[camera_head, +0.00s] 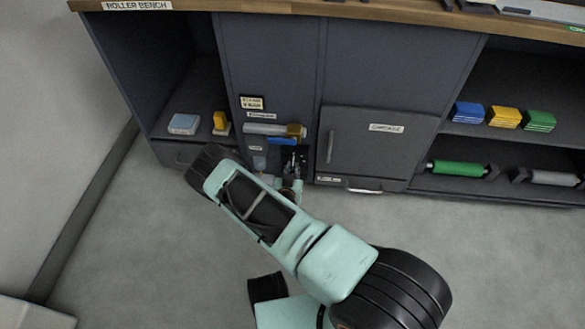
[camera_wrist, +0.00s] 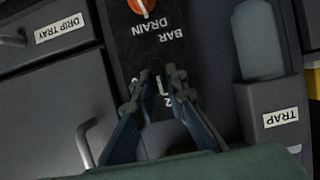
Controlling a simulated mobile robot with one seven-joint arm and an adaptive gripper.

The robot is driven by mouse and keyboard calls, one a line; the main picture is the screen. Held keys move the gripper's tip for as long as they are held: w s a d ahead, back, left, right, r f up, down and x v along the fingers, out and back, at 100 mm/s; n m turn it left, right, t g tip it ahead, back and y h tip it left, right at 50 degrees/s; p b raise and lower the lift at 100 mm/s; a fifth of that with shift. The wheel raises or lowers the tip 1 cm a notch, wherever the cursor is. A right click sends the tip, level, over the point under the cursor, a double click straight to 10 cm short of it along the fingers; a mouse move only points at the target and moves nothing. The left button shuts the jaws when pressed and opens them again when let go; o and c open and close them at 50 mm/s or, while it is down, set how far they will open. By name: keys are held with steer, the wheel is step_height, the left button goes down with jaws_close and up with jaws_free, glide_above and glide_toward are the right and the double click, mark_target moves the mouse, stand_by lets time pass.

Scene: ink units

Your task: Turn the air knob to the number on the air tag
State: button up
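In the wrist view my gripper (camera_wrist: 158,82) reaches over a dark panel (camera_wrist: 155,52) lettered "BAR" and "DRAIN", upside down. Its two fingers are apart at the tips, with white marks on a dark surface between them. I cannot make out the air knob there, or whether the fingers touch it. An orange and white knob (camera_wrist: 142,7) is at the top edge, beyond the fingers. In the head view my gripper (camera_head: 290,167) is at the dark recess low on the cabinet, partly hidden by my arm. A small pale tag (camera_head: 251,102) is above; its text is too small to read.
The wrist view shows a "DRIP TRAY" drawer (camera_wrist: 50,60) at left and a "TRAP" bowl (camera_wrist: 257,40) at right. In the head view, a metal cylinder with a blue part (camera_head: 270,131) is above my gripper. A cartridge door (camera_head: 375,150) is at right. Floor in front is clear.

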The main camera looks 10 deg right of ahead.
jaws_close()
steer(key=shift+d+r, duration=0.1)
steer(key=shift+d+f+m+t+y, duration=0.2)
steer(key=shift+m+t+y, duration=0.7)
steer(key=shift+m, duration=1.35)
steer(key=shift+d+f+m+t+y, duration=0.15)
steer(key=shift+m+t+y, duration=0.7)
steer(key=shift+m, duration=1.35)
steer(key=shift+d+f+m+t+y, duration=0.2)
steer(key=shift+m+t+y, duration=0.65)
steer(key=shift+m, duration=1.4)
steer(key=shift+a, duration=0.15)
steer(key=o, duration=0.6)
jaws_free()
steer(key=shift+s, duration=0.1)
steer(key=shift+c, duration=0.2)
